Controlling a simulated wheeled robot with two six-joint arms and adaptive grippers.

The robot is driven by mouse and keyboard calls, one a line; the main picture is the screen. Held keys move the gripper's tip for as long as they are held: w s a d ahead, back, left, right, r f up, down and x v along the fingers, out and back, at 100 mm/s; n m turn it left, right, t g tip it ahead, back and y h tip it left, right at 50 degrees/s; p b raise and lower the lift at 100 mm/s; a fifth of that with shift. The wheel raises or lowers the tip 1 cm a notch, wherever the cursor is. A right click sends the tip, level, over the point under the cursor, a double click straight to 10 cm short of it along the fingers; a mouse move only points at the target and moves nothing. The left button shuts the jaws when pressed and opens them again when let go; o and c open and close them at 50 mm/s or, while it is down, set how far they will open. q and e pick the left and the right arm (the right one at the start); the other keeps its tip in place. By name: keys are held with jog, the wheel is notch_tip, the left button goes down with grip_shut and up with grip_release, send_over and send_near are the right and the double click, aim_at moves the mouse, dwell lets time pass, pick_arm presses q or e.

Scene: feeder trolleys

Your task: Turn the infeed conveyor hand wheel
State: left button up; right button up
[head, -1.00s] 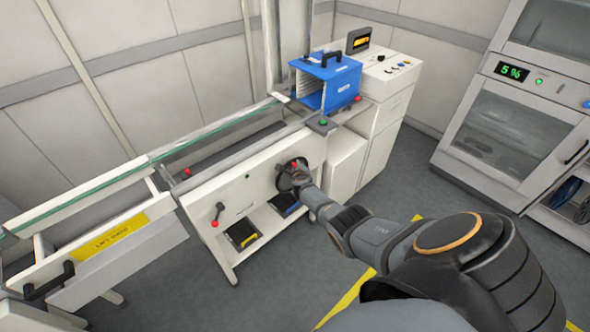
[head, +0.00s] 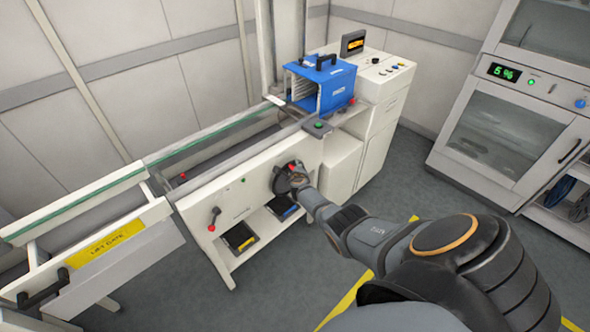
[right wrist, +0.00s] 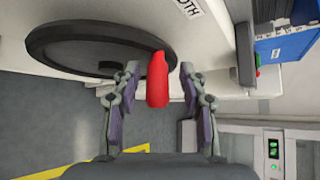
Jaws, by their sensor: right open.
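The infeed conveyor hand wheel (head: 281,180) is a dark disc on the front panel of the white conveyor, partly hidden by my right gripper in the head view. In the right wrist view the dark wheel (right wrist: 75,48) fills the upper left, and its red handle (right wrist: 158,80) sticks out toward the camera. My right gripper (right wrist: 158,85) is open, with one finger on each side of the red handle. A small gap shows on both sides of the handle. In the head view the right gripper (head: 297,178) is at the wheel. My left gripper is not in view.
A blue magazine (head: 322,84) stands on the conveyor's far end beside a white control cabinet (head: 378,68). A red-knobbed crank (head: 214,218) is left of the wheel. A lift gate (head: 105,248) is at the left. A glass-door cabinet (head: 510,118) stands right; grey floor lies between.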

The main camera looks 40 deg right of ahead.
jog(key=shift+s+a, duration=0.1)
jog(key=shift+s, duration=0.05)
jog(key=shift+s+a+r, duration=0.25)
jog(key=shift+s+r, duration=0.05)
jog(key=shift+s, duration=0.15)
jog(key=v, duration=0.6)
dwell(0.3)
